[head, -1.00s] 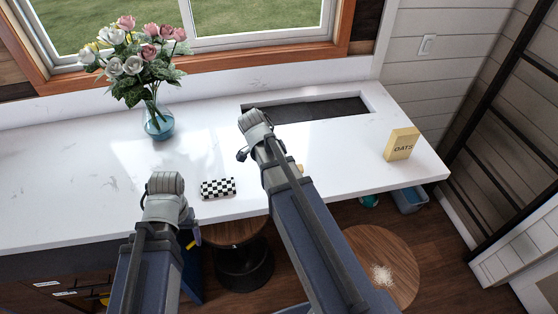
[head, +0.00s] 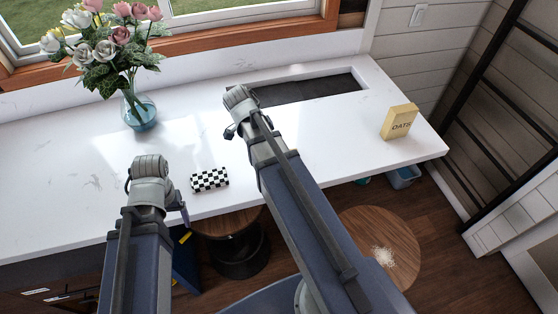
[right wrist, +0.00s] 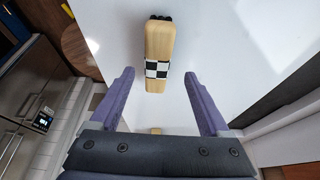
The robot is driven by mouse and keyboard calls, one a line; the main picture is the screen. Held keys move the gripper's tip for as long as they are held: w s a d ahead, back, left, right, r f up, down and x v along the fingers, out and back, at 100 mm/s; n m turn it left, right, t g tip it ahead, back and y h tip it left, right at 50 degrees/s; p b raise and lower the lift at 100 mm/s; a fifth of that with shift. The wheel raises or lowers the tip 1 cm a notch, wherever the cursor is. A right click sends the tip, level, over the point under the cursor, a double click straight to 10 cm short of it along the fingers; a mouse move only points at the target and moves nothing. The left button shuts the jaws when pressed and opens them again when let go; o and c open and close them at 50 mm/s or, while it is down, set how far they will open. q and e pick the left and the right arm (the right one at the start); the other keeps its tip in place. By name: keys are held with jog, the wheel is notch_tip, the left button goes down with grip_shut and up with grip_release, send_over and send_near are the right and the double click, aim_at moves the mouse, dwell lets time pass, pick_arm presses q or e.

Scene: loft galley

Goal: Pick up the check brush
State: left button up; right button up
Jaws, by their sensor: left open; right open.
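The check brush (right wrist: 158,55) is a pale wooden bar with a black-and-white checkered band and dark round bits at its far end. It lies on the white counter in the right wrist view. My right gripper (right wrist: 159,75) is open, with its purple fingers on either side of the brush's near end; contact cannot be told. In the head view my right arm hides its fingers, and I cannot make out the brush. My left gripper (head: 152,176) is open at the counter's front, left of a black-and-white checkered block (head: 209,180); its fingertips are mostly hidden.
A blue vase of roses (head: 140,112) stands at the back left. A yellow oats box (head: 398,122) stands at the counter's right end. A dark recessed sink (head: 310,89) lies at the back. Round wooden stools (head: 385,240) are below the front edge. The left counter is clear.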

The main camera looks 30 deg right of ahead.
jog(key=shift+s+b+x, duration=0.15)
jog(key=shift+b+x, duration=1.05)
jog(key=shift+x, duration=0.15)
jog(key=shift+s+b+x, duration=0.15)
jog(key=shift+b+x, duration=1)
jog(key=shift+x, duration=0.15)
jog(key=shift+r, duration=0.15)
jog(key=shift+f, duration=0.25)
grip_shut()
